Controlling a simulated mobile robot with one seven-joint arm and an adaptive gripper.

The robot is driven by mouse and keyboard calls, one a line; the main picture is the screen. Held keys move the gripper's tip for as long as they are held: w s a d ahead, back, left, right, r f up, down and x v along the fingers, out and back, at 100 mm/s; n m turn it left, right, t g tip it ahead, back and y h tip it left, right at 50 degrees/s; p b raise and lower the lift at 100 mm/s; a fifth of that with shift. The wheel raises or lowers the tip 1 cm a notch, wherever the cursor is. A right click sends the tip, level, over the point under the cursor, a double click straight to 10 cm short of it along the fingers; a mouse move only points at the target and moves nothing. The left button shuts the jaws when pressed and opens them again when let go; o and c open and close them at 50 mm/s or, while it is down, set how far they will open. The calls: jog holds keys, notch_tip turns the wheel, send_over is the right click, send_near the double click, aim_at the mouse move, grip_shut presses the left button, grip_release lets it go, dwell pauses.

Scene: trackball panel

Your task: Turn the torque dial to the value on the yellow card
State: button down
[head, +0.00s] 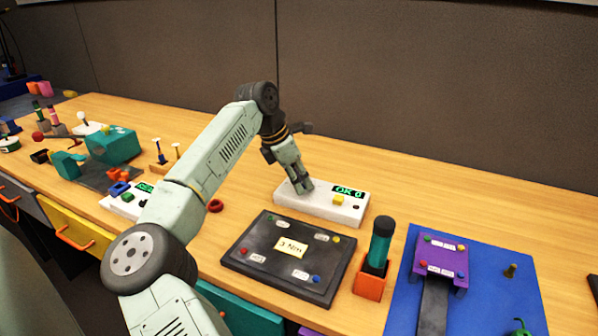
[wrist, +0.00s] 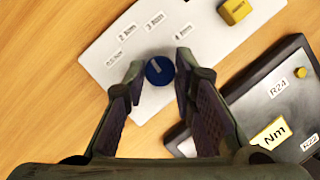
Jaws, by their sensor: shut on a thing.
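A white panel (head: 322,205) carries a green display reading "OK 0" and a yellow button (head: 338,200). In the wrist view, the round blue torque dial (wrist: 160,71) sits on this panel, with Nm labels fanned around it, 2, 3 and 4 among them. Its pale mark points up-left, roughly toward the 2 Nm label (wrist: 127,33). My gripper (wrist: 160,68) is shut on the dial, one finger on each side. In the head view, my gripper (head: 303,188) hides the dial. The yellow card (head: 290,247) reads "3 Nm" and lies on a dark board.
The dark board (head: 237,262) lies just in front of the panel. An orange holder (head: 370,285) with a teal-handled tool stands to its right, beside a blue mat (head: 500,262). The tabletop behind the panel is clear.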

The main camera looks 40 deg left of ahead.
jog(key=m+p, duration=0.2)
jog(key=m+g+h+p, duration=0.1)
jog(key=m+p, duration=0.1)
jog(key=m, duration=0.1)
jog(key=shift+w+a+r, duration=0.15)
jog(key=shift+w+r, duration=0.05)
jog(key=shift+f+m+g+h+p, duration=0.15)
jog(key=shift+m+g+h+p, duration=0.35)
jog(key=shift+m, duration=0.4)
jog(key=c, duration=1.3)
grip_release()
jog(key=shift+c, duration=0.2)
jog(key=v, duration=1.2)
jog(key=shift+s, duration=0.15)
